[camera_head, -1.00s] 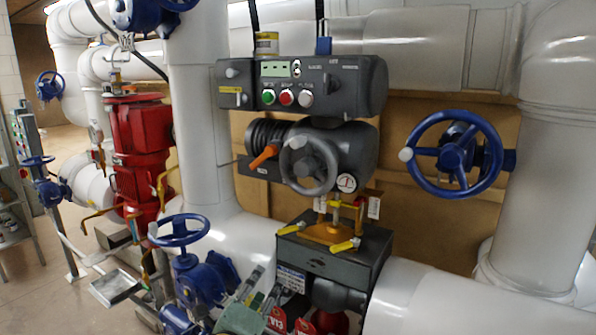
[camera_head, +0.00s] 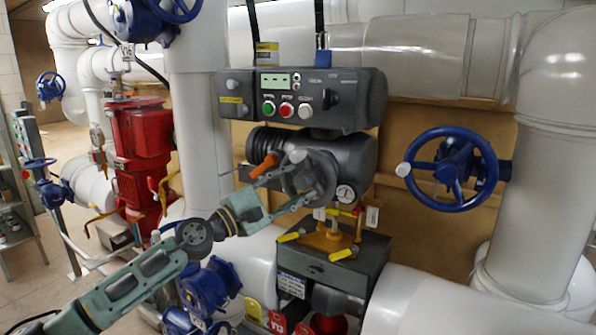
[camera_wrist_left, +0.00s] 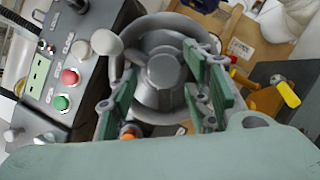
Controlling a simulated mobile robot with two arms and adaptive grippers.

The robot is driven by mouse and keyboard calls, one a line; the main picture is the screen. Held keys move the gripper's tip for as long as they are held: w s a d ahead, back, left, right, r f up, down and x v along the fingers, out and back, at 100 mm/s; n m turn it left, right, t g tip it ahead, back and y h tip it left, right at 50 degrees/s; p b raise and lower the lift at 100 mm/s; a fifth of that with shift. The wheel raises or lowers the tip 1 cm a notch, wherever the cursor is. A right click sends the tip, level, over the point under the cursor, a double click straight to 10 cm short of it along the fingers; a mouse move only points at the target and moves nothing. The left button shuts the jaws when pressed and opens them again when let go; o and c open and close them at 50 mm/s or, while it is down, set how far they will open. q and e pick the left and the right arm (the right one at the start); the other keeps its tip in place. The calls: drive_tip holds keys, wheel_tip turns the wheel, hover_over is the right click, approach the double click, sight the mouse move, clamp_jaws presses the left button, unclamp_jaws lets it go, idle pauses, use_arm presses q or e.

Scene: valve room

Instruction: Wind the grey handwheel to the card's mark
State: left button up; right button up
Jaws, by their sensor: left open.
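The grey handwheel (camera_head: 326,181) is on the front of the dark grey actuator, with a pale round knob (camera_head: 298,156) at its upper left. My left gripper (camera_head: 297,179) reaches in from the lower left, open, with its fingers at the wheel. In the left wrist view the open fingers lie either side of the wheel's hub (camera_wrist_left: 161,71), and the knob (camera_wrist_left: 106,42) is outside them at upper left. I cannot tell whether they touch the rim. White tags hang below the wheel, one at right (camera_head: 372,216); their print is unreadable. My right gripper is out of view.
An orange lever (camera_head: 264,166) is close to the upper finger. A control box (camera_head: 305,97) with green, red and white buttons is above, and a small gauge (camera_head: 345,193) is right of the wheel. Yellow-handled valves (camera_head: 342,254) are below. A blue handwheel (camera_head: 452,170) stands at right.

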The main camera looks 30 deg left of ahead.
use_arm(q)
drive_tip(key=shift+p+x, duration=0.3)
drive_tip(key=shift+x, duration=0.7)
drive_tip(key=shift+f, duration=0.1)
drive_tip(key=shift+c, duration=0.3)
clamp_jaws()
drive_tip(key=shift+a+r, duration=0.1)
drive_tip(key=shift+r, duration=0.15)
